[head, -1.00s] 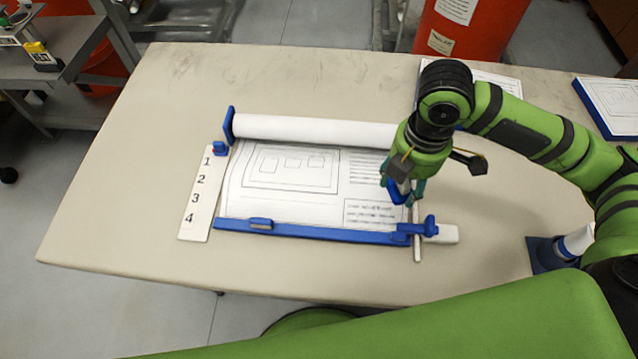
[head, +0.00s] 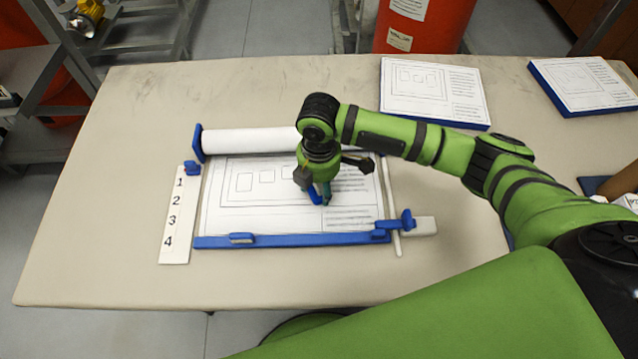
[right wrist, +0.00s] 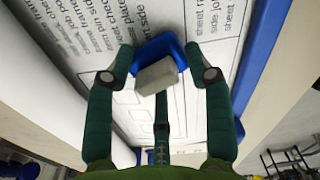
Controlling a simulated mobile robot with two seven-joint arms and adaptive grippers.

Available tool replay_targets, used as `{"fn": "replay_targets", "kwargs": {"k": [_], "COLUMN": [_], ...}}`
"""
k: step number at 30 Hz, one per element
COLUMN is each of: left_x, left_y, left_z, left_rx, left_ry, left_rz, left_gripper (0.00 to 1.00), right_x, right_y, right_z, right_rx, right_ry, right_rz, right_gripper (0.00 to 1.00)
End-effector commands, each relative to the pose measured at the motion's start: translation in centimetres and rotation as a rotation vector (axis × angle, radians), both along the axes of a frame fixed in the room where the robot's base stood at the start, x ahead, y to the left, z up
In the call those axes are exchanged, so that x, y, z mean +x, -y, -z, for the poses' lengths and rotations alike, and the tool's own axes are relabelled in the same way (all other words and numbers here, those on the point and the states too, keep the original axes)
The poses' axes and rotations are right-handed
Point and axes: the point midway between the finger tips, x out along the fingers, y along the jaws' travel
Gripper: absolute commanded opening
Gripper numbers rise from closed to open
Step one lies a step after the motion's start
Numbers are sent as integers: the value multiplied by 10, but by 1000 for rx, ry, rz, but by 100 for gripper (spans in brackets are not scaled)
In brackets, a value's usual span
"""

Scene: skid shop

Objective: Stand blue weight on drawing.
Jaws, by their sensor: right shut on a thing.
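The drawing (head: 270,205) lies flat on the table, with the blue edge bar along its near side. It also fills the upper part of the right wrist view (right wrist: 90,35). My right gripper (head: 320,197) is over the right middle of the drawing, pointing down. In the right wrist view its fingers (right wrist: 160,75) are shut on the blue weight (right wrist: 157,46), which has a pale grey block on it. In the head view only a bit of the blue weight (head: 314,195) shows beside the fingers. I cannot tell whether it touches the paper. My left gripper is not in view.
A white paper roll (head: 245,140) lies along the drawing's far side. A numbered strip (head: 174,215) is at its left and a blue clamp (head: 395,224) at its near right corner. Two stacks of printed sheets (head: 430,90) (head: 590,85) lie at the back right. The table's left side is clear.

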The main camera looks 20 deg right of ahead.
Motion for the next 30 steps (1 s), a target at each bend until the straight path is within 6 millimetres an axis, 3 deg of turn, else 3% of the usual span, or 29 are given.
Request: {"fn": "replay_targets", "kwargs": {"k": [14, 15, 16, 26, 30], "left_x": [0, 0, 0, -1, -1], "left_y": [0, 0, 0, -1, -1], "left_z": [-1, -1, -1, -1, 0], "left_rx": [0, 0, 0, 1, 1], "left_ry": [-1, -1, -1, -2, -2], "left_rz": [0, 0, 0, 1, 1], "left_gripper": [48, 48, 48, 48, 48], "right_x": [1, 0, 0, 0, 1], "right_y": [0, 0, 0, 0, 0], "right_z": [10, 10, 10, 9, -1], "right_rx": [1, 0, 0, 1, 2], "right_ry": [3, 2, 1, 2, 3], "right_rz": [0, 0, 0, 0, 0], "right_gripper": [3, 69, 77, 77, 77]}}
